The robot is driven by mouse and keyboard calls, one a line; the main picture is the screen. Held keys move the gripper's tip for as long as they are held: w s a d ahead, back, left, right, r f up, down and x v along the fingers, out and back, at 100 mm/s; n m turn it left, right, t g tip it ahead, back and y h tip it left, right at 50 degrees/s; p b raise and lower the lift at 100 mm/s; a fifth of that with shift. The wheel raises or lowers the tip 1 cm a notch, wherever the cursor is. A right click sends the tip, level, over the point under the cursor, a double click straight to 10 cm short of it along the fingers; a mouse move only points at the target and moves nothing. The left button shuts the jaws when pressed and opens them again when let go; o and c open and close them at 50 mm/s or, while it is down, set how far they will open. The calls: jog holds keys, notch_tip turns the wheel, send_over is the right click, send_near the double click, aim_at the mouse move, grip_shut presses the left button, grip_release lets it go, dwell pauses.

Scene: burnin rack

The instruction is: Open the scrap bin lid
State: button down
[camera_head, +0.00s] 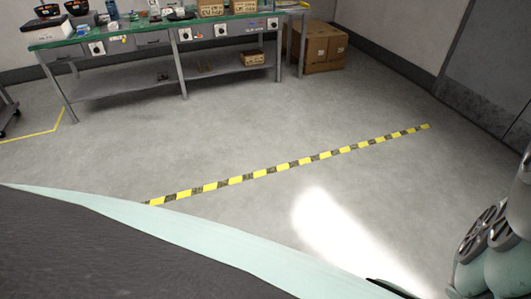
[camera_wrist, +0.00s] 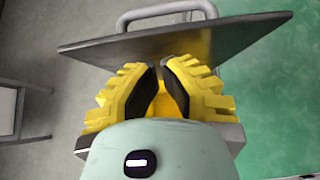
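My gripper (camera_wrist: 158,76) shows in the wrist view, with yellow ribbed fingers and black inner pads. The pads lean toward each other and come close at their far ends. Something yellow shows between them; I cannot tell whether it is held. A dark grey flat panel (camera_wrist: 110,48) with a pale handle-like bar (camera_wrist: 165,12) lies just beyond the fingertips. It may be the scrap bin lid, but I cannot be sure. A yellow tint shows on it above the fingers. Contact between fingers and panel cannot be judged. No scrap bin is recognisable in the head view.
A green surface (camera_wrist: 270,100) lies right in the wrist view, and a grey frame (camera_wrist: 15,110) left. In the head view, a green-topped workbench (camera_head: 150,30) and cardboard boxes (camera_head: 322,45) stand at the back. Open grey floor (camera_head: 240,120) carries a yellow-black stripe (camera_head: 290,165).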

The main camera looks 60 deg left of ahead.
jog(key=shift+d, duration=0.1)
dwell(0.3)
jog(key=shift+s+d+r+t+y+p, duration=0.2)
jog(key=shift+d+y+p, duration=0.3)
jog(key=shift+d+p, duration=0.35)
jog(key=shift+s+d+r+t+y+p, duration=0.1)
jog(key=shift+s+d+r+y+p, duration=0.15)
jog(key=shift+d+y+p, duration=0.45)
jog(key=shift+s+d, duration=0.1)
jog(key=shift+d, duration=0.5)
jog(key=shift+s+d+f, duration=0.1)
jog(key=shift+s+d, duration=0.1)
jog(key=shift+d, duration=0.6)
